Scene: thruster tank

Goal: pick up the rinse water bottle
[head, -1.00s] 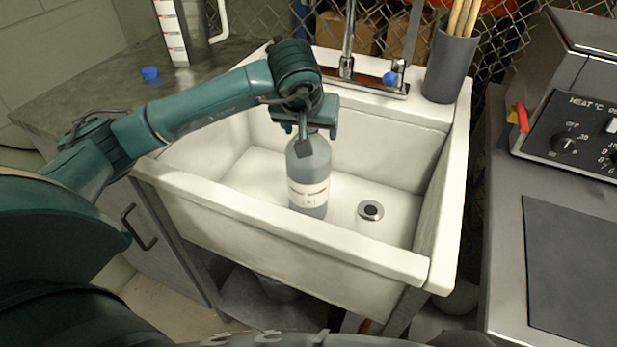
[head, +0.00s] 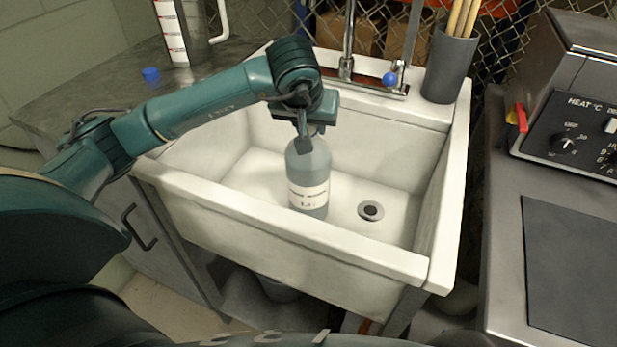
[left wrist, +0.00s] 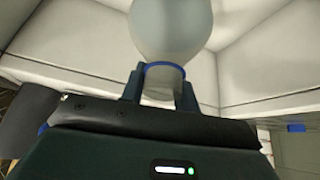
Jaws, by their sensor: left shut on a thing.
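The rinse water bottle (head: 309,178) is grey with a white printed label and stands upright inside the white sink, left of the drain. My left gripper (head: 306,138) reaches down over it from above and is shut on its neck. In the left wrist view the pale bottle (left wrist: 170,30) has a blue ring at its neck, between the two fingers of the gripper (left wrist: 161,88). From the head view I cannot tell whether the bottle's base touches the sink floor. My right gripper is not in view.
The sink (head: 290,237) has a raised front rim and a drain (head: 370,211). Behind are a faucet (head: 347,66) and a dark cup (head: 449,68) holding sticks. A heater unit (head: 580,130) stands right. A measuring jug (head: 180,30) and blue cap (head: 151,74) are on the left counter.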

